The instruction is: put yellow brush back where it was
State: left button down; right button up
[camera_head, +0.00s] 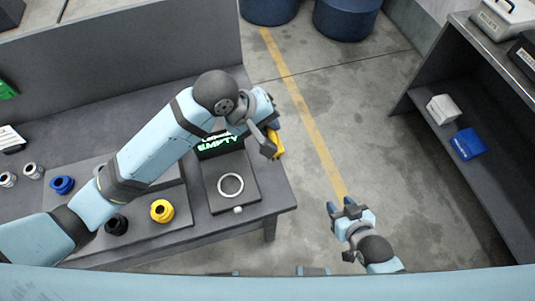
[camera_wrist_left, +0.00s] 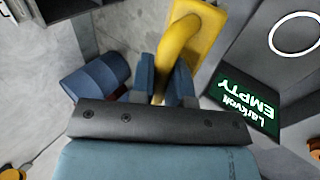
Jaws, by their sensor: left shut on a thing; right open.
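The yellow brush (camera_head: 278,146) is in my left gripper (camera_head: 270,135), beyond the right end of the grey table and above the floor. In the left wrist view its yellow curved handle (camera_wrist_left: 181,42) runs between the blue fingers of the left gripper (camera_wrist_left: 167,82), which are shut on it. A flat yellow part lies beyond the handle; bristles cannot be made out. In the head view the brush is partly hidden by the gripper. My right gripper (camera_head: 346,207) is open and empty, over the floor right of the table.
The table carries a dark device (camera_head: 247,198) with a white ring and a screen (camera_head: 220,145) reading EMPTY. Yellow (camera_head: 162,211), blue (camera_head: 62,185) and black (camera_head: 116,225) spool-like pieces stand left. Two blue barrels (camera_head: 345,18) stand behind. A shelf (camera_head: 480,190) at right holds white and blue items.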

pick_arm(q)
jog(key=shift+f, duration=7.55)
jog(key=shift+f, duration=0.1)
jog(key=c, duration=1.1)
grip_release()
jog(key=v, duration=1.2)
